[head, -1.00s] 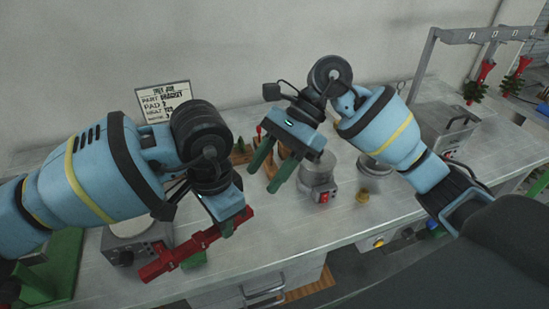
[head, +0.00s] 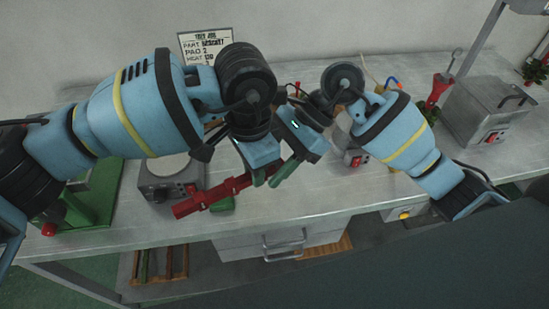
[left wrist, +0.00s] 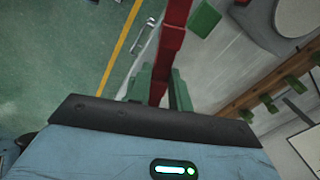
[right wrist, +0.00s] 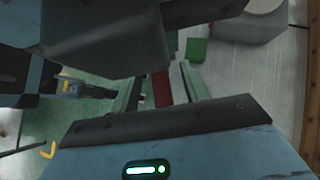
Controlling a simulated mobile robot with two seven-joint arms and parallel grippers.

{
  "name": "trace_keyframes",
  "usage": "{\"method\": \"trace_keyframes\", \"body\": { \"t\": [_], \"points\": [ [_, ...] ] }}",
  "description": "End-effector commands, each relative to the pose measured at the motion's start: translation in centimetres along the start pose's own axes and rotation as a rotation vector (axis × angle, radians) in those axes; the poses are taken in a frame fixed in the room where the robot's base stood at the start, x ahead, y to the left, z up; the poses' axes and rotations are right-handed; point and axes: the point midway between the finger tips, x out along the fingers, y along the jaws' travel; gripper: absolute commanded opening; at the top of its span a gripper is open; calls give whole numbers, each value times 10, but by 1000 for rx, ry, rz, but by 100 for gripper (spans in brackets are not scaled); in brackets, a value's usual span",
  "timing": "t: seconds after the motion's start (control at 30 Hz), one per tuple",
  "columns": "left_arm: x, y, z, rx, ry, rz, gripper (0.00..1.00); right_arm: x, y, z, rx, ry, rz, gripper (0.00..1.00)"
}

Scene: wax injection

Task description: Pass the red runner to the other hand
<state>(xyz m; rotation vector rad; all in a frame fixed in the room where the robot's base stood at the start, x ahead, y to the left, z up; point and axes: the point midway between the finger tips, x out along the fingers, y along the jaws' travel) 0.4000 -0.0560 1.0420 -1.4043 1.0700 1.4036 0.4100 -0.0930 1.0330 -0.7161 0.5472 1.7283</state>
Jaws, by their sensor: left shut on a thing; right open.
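The red runner (head: 205,196) is a long red bar with short side stubs, held at a slant above the front part of the bench. My left gripper (left wrist: 160,88) is shut on the red runner (left wrist: 170,40), which passes between its green fingers. My right gripper (right wrist: 160,92) is open. Its fingers stand on either side of a red end of the runner (right wrist: 163,92) in the right wrist view, with gaps showing. In the head view the two grippers are side by side, and the runner's right end is partly hidden by them.
A grey device with a round plate (head: 160,188) stands on the bench at left, behind the runner. A green block (head: 222,204) shows beside the runner; I cannot tell whether they touch. A grey metal box (head: 490,112) stands at right. A drawer unit (head: 285,242) is below the bench edge.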

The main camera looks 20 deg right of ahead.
Motion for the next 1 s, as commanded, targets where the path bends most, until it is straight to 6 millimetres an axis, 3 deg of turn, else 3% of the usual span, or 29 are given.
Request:
{"method": "trace_keyframes", "body": {
  "t": [0.03,0.4,0.43,0.6,1.0],
  "points": [
    [0,0,0,0,0,0,0,0,0,0,0,0,0,45],
    [0,0,0,0,0,0,0,0,0,0,0,0,0,0],
    [0,0,0,0,0,0,21,-1,0,0,0,0,-1,0],
    [0,0,0,0,0,0,43,-1,0,0,0,0,-1,0],
    [-7,0,0,0,1,-1,45,-1,0,0,0,0,-1,0]
  ]
}}
